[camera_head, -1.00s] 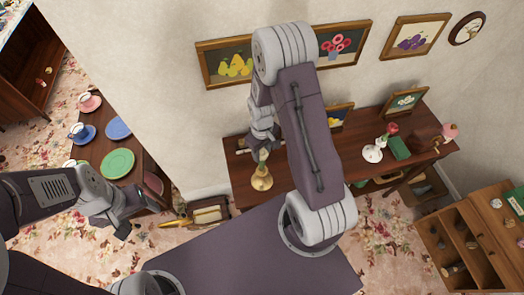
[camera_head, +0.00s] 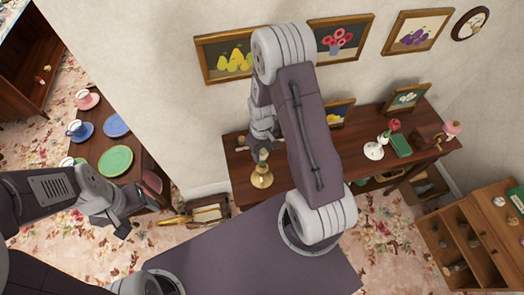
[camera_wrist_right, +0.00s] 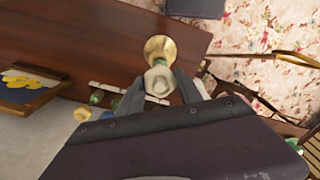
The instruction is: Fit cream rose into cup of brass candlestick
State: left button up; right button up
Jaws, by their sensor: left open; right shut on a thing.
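The brass candlestick (camera_head: 261,179) stands on the brown wooden table (camera_head: 240,187), near its left end. My right gripper (camera_head: 262,152) is directly above the candlestick in the head view. In the right wrist view the cream rose (camera_wrist_right: 158,82) is between the fingers of my right gripper (camera_wrist_right: 160,88), which is shut on it. The candlestick's round brass base (camera_wrist_right: 160,46) shows just beyond the rose; its cup is hidden behind the flower. I cannot tell whether the stem is in the cup. My left gripper (camera_head: 131,208) is open and empty, away from the table at the left.
A white vase (camera_head: 374,151), a green box (camera_head: 400,146) and a picture frame (camera_head: 405,98) stand further right on the table. A side table with a green plate (camera_head: 116,160) and cups is at the left. Framed pictures hang on the wall behind.

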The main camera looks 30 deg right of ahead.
jog(key=o, duration=1.2)
notch_tip(320, 180, up, 8)
jog(key=shift+r+b, duration=0.1)
jog(key=shift+b, duration=0.65)
jog(key=shift+r, duration=0.45)
